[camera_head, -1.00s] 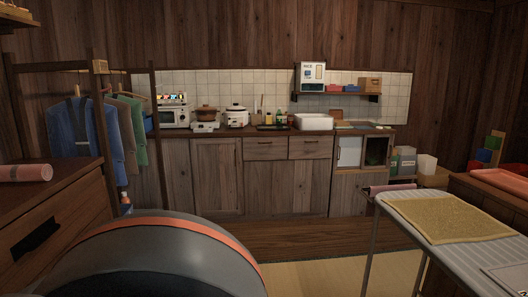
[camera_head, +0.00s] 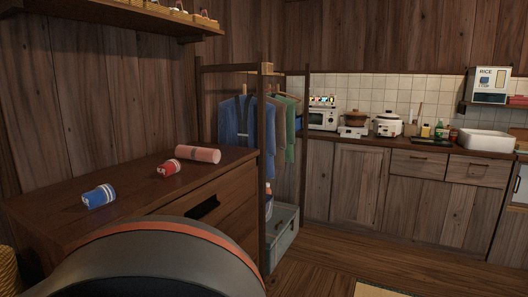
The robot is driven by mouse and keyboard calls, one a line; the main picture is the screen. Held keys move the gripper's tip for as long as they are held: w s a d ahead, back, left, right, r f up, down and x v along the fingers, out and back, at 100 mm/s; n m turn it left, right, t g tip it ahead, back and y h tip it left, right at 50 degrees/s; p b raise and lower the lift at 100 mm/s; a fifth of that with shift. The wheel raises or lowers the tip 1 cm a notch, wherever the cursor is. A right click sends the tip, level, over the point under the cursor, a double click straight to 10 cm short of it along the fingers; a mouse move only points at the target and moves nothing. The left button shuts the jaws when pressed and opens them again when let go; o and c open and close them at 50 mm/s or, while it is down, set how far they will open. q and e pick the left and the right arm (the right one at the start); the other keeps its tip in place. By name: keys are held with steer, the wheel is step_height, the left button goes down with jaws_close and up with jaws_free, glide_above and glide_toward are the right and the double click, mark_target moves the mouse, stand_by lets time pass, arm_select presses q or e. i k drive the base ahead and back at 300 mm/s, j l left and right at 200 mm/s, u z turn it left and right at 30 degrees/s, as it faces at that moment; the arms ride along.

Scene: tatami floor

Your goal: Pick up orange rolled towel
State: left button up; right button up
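A salmon-orange rolled towel (camera_head: 198,154) lies on its side on top of the wooden dresser (camera_head: 232,184), near its far edge, in the head view. A small red can-like item (camera_head: 168,167) lies just in front and to the left of it, apart from it. Neither of my grippers shows in the head view.
A clothes rack (camera_head: 264,140) with hanging shirts stands behind the dresser, with a grey-green bin (camera_head: 282,238) at its foot. A wall shelf (camera_head: 130,17) hangs above. The kitchen counter (camera_head: 410,148) runs along the back right. Wooden floor (camera_head: 335,265) is clear at the right.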

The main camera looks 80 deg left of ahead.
mark_target(207, 155)
steer(key=u, duration=1.65)
